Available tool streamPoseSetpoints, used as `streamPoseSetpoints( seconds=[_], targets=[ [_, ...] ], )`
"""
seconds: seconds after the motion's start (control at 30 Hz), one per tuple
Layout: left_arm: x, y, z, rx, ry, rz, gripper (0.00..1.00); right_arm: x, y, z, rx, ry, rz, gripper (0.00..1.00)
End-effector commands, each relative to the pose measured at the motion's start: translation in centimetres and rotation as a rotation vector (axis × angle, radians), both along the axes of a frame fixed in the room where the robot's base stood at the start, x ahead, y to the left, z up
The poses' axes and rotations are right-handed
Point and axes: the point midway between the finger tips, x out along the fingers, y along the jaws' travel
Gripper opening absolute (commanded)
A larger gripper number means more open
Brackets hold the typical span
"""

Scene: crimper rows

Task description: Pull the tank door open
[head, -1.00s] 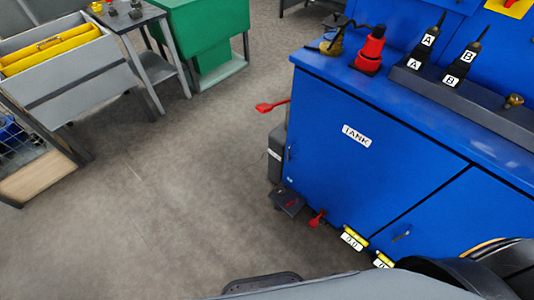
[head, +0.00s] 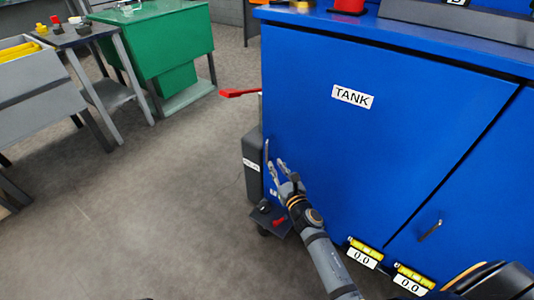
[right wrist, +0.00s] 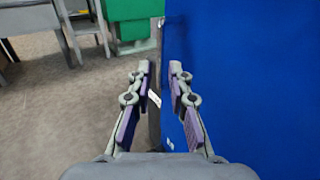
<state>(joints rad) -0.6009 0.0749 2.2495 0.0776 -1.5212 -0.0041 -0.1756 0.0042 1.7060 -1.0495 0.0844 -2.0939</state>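The tank door (head: 350,150) is a blue panel with a white TANK label (head: 352,96), and it looks shut. Its grey bar handle (head: 266,153) stands upright near the door's left edge. My right gripper (head: 275,163) is open, with its fingers just beside the lower part of the handle. I cannot tell whether they touch it. In the right wrist view the two fingers (right wrist: 161,68) are apart with nothing clearly held between them. The blue door (right wrist: 240,80) fills the right side there. My left gripper is not in view.
A red lever (head: 238,93) sticks out left of the cabinet. A dark box (head: 252,165) and a black pedal unit (head: 270,218) stand by its left side. Yellow-topped gauges (head: 365,254) sit along the bottom. A green cabinet (head: 155,45) stands back left. The floor between is clear.

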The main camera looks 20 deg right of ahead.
Motion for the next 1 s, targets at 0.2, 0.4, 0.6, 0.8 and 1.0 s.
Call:
streamPoseSetpoints(
  seconds=[0.2,0.4,0.6,0.8,1.0],
  targets=[
    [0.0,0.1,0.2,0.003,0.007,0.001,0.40,4.7,0.4,0.2,0.002,-0.002,0.000,0.19],
    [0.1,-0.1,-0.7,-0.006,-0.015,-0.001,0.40,8.1,0.6,-0.1,0.004,0.000,0.000,0.19],
    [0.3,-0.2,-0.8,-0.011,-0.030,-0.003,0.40,9.4,0.7,-0.1,0.004,0.002,0.000,0.19],
    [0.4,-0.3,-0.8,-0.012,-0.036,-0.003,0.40,9.4,0.7,0.0,0.004,0.002,0.000,0.19],
    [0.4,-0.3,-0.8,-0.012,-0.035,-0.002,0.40,9.4,0.7,0.0,0.004,0.002,0.000,0.00]
  ],
)
